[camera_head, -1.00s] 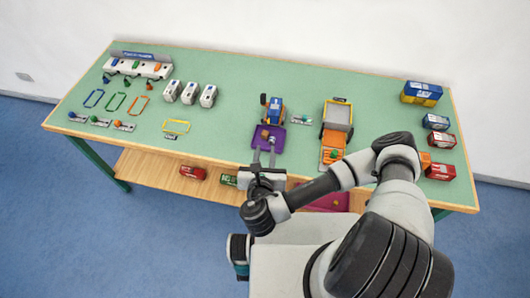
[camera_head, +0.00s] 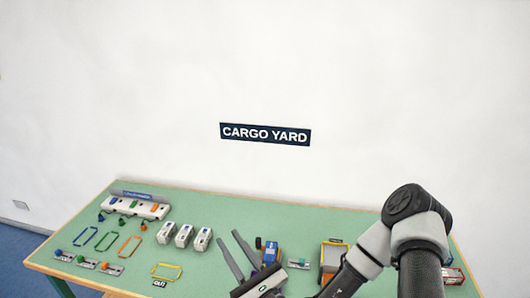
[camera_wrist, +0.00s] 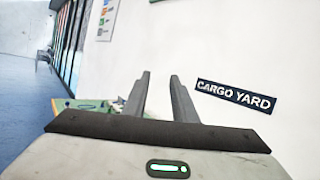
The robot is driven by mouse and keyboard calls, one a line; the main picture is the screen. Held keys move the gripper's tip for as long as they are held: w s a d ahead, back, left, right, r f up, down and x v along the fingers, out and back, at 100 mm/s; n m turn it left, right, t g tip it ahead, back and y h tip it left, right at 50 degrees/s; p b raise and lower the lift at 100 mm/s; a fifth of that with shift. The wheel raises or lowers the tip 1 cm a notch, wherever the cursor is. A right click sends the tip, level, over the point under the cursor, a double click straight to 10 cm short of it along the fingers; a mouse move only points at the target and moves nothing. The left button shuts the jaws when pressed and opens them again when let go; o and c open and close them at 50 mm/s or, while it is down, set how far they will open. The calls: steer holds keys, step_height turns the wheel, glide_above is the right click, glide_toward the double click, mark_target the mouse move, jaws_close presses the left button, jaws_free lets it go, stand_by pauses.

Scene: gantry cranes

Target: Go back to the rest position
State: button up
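My gripper (camera_head: 229,237) is raised over the front middle of the green table (camera_head: 320,220) in the head view, its two grey fingers pointing up and to the left. In the wrist view its fingers (camera_wrist: 158,78) stand apart with nothing between them, so it is open and empty. Beyond them the wrist view shows the white wall with the "CARGO YARD" sign (camera_wrist: 235,96). The gripper hides part of the table near the blue vehicle (camera_head: 270,253).
White boxes (camera_head: 184,236) stand left of my gripper. A white rack (camera_head: 136,207) is at the back left, with coloured frames (camera_head: 106,241) before it. An orange and grey truck (camera_head: 333,258) is to the right. The air above the table is clear.

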steer(key=s+a+r+n+g+y, duration=0.4)
steer(key=s+r+n+g+y, duration=0.1)
steer(key=r+n+g+y, duration=0.3)
steer(key=s+d+n+g+h, duration=0.2)
steer(key=s+n+g+h, duration=0.5)
steer(key=s+n+g, duration=0.85)
steer(key=d+n+t+h, duration=0.3)
steer(key=d+t+h, duration=0.1)
steer(key=d+h, duration=0.6)
steer(key=w+d+r+t+h, duration=0.2)
steer(key=d+r+t+h, duration=0.2)
steer(key=d+r+t, duration=0.4)
steer(key=d+r, duration=0.2)
steer(key=d, duration=0.4)
steer(key=shift+w+r+n, duration=0.2)
steer(key=shift+w+n, duration=0.15)
steer(key=shift+w, duration=0.05)
